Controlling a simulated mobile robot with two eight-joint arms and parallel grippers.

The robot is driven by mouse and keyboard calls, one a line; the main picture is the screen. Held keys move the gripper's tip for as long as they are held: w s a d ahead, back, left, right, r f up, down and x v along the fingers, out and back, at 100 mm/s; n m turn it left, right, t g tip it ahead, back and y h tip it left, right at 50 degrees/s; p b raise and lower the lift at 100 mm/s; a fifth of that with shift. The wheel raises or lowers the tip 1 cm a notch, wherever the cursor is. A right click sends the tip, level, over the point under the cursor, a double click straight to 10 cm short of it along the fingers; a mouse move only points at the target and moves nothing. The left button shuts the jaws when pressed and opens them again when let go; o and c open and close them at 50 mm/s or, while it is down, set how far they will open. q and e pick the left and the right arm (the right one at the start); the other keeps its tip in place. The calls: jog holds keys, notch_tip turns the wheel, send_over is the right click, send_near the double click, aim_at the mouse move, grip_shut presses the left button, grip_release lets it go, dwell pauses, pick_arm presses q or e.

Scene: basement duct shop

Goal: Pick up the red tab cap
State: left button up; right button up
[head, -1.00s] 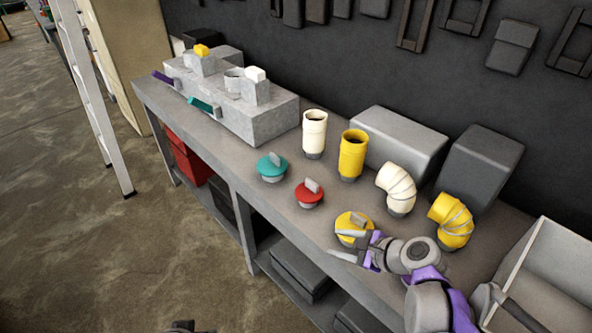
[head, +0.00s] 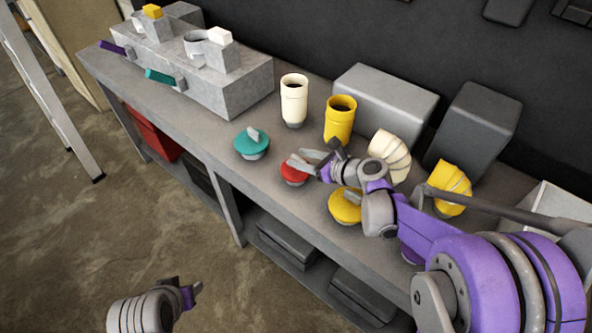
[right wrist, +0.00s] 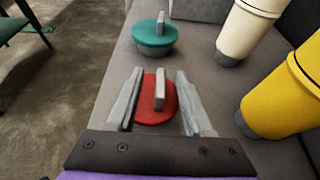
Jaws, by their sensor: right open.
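The red tab cap (head: 293,175) sits on the grey workbench, a round red disc with a grey upright tab. My right gripper (head: 313,156) is open at the cap and partly covers it in the head view. In the right wrist view, the red tab cap (right wrist: 150,113) lies between the two spread fingers of the right gripper (right wrist: 160,75), with its tab standing between them. I cannot tell whether a finger touches it. My left gripper (head: 190,292) is low at the bottom left, away from the bench; its jaws are unclear.
A teal tab cap (head: 252,145) is left of the red one, and a yellow tab cap (head: 344,207) is right, partly under my right arm. A cream cylinder (head: 293,102), a yellow cylinder (head: 339,122) and cream (head: 388,152) and yellow (head: 452,184) elbows stand behind.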

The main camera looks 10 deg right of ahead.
aim_at(292, 156)
jog(key=x, duration=0.4)
jog(key=shift+w+f, duration=0.2)
jog(key=shift+f, duration=0.15)
jog(key=shift+s, duration=0.1)
grip_shut()
